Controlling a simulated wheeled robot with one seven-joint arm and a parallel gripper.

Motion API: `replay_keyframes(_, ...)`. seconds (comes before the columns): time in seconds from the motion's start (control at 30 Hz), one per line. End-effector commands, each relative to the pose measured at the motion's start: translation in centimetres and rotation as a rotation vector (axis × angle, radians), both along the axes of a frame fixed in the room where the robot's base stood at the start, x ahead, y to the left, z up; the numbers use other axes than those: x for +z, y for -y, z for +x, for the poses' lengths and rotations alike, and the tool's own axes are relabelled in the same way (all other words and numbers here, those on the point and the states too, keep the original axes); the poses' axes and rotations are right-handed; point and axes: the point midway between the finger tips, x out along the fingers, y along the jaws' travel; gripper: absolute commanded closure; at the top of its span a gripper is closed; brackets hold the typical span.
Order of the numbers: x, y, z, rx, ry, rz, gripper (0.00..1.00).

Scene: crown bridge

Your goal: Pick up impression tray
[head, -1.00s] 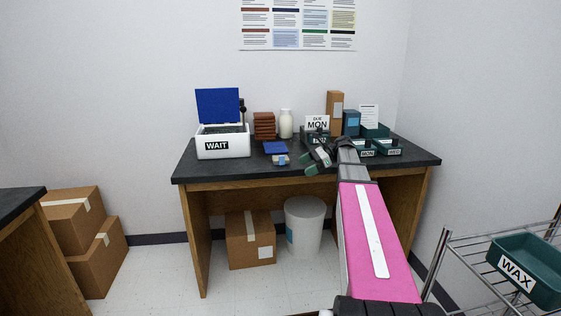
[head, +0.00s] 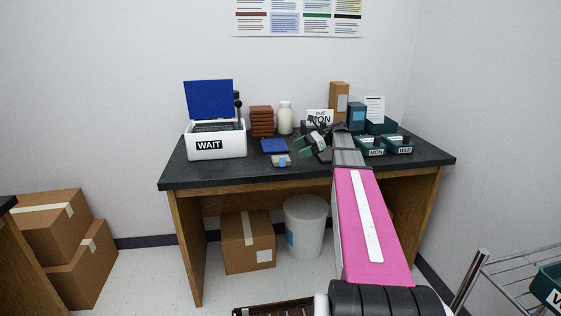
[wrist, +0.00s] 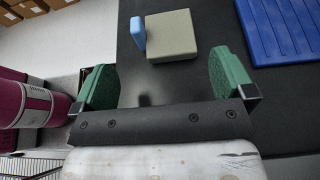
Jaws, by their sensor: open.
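A small beige block with a blue piece on one side, which looks like the impression tray (head: 281,160), lies on the dark bench top near its front edge. In the wrist view the impression tray (wrist: 172,36) lies ahead of the fingers, roughly between their lines, with the blue piece on its left. My gripper (head: 306,146) is to the right of it in the head view, above the bench. In the wrist view my gripper (wrist: 163,65) has its green fingers wide apart with nothing between them.
A ribbed blue pad (head: 274,146) lies just behind the impression tray. A white WAIT box (head: 217,146) with its blue lid up stands left. Brown stacked blocks (head: 261,121), a white bottle (head: 286,118) and green MON (head: 370,147) and WED (head: 398,146) bins stand around.

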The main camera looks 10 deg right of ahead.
Motion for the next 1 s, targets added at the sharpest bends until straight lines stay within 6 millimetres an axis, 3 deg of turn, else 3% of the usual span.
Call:
replay_keyframes(0.2, -1.2, -3.1, -0.1, 0.001, 0.001, 0.0, 0.0)
replay_keyframes(0.47, -2.0, -4.6, 0.1, 0.0, 0.0, 0.0, 0.0)
replay_keyframes(0.73, -3.5, -7.9, 0.3, 0.0, 0.001, 0.0, 0.0)
replay_keyframes(1.0, -3.7, -8.4, 0.4, -0.002, 0.001, 0.0, 0.0)
